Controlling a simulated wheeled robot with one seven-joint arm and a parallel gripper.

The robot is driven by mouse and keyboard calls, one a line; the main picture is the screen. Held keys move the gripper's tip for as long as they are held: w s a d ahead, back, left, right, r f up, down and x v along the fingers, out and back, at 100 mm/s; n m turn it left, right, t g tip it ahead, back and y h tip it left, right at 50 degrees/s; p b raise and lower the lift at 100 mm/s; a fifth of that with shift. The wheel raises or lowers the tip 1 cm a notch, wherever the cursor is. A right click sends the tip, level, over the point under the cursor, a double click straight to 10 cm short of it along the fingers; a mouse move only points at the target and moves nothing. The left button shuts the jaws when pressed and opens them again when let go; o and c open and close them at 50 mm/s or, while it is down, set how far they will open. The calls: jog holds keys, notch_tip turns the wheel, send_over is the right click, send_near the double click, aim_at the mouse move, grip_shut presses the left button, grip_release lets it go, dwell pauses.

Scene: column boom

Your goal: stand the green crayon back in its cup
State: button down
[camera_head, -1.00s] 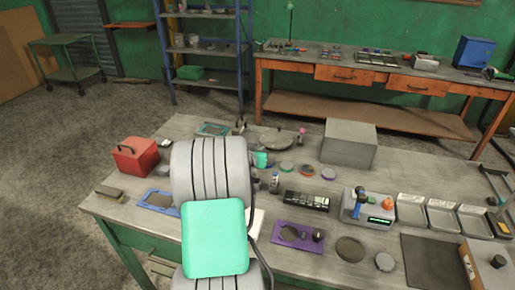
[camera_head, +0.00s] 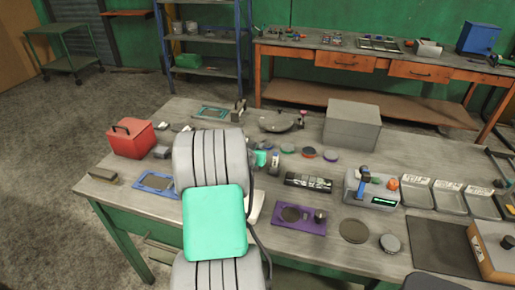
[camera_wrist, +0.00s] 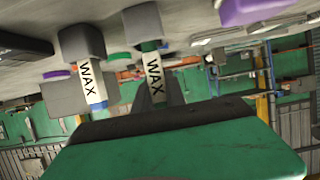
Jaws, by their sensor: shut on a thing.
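In the wrist view, which shows the table at the top, my gripper (camera_wrist: 158,92) is shut on the green crayon (camera_wrist: 154,72), a white-wrapped stick marked WAX. Its green end (camera_wrist: 149,46) points at the mouth of a grey cup (camera_wrist: 142,24). The end meets or overlaps the cup's opening; I cannot tell how deep it is inside. In the head view my arm hides my fingers and the green crayon.
A second WAX crayon with a blue end (camera_wrist: 92,82) stands in a neighbouring grey cup (camera_wrist: 82,42), close beside my gripper. A red box (camera_head: 131,139) stands left.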

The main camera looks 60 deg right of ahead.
jog(key=shift+f, duration=0.2)
jog(key=c, duration=1.3)
grip_release()
jog(key=b+v, duration=0.1)
jog(key=v, duration=0.6)
jog(key=shift+a, duration=0.35)
jog(key=shift+r, duration=0.15)
